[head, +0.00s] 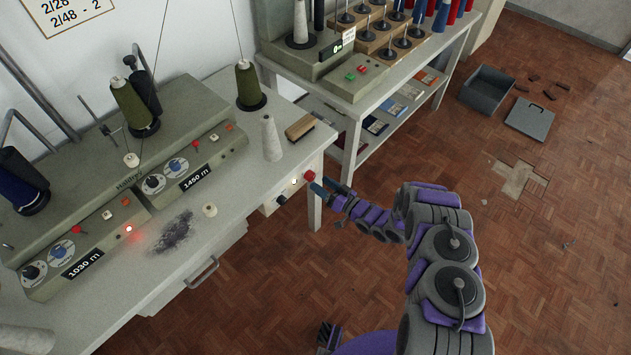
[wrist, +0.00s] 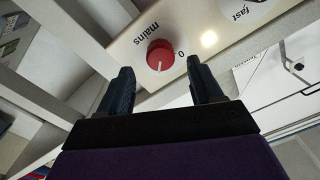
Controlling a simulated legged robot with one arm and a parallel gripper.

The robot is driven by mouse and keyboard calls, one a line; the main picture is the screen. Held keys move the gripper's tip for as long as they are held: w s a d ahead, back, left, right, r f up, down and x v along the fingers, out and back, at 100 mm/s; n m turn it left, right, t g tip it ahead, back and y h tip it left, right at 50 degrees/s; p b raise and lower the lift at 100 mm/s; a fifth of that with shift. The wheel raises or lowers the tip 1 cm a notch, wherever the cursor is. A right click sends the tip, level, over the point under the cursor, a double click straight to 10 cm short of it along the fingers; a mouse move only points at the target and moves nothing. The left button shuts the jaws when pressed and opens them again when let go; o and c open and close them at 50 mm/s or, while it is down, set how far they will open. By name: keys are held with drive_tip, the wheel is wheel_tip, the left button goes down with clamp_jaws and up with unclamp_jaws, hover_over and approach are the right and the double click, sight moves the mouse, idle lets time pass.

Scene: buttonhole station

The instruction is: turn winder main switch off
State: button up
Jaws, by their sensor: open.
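The main switch is a red round knob (wrist: 160,57) on a cream panel marked "mains", with a "0" beside it. A white line on the knob points towards the bottom of the wrist view, not at the "0". In the head view the knob (head: 309,176) sits at the right end of the winder table's front panel. My gripper (head: 325,187) is right in front of it. In the wrist view my gripper (wrist: 158,76) is open, its dark fingers on either side of the knob. I cannot tell whether they touch it.
A glowing lamp (wrist: 209,38) and a dial marked "fast" (wrist: 243,10) share the panel. The winder table (head: 225,215) holds thread cones and speed boxes; a red lamp (head: 129,229) glows there. A second bench (head: 349,93) stands behind.

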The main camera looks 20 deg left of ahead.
sight(313, 178)
drive_tip(key=shift+b+x, duration=0.35)
drive_tip(key=shift+x, duration=1.6)
drive_tip(key=shift+c, duration=0.2)
drive_tip(key=c, duration=1)
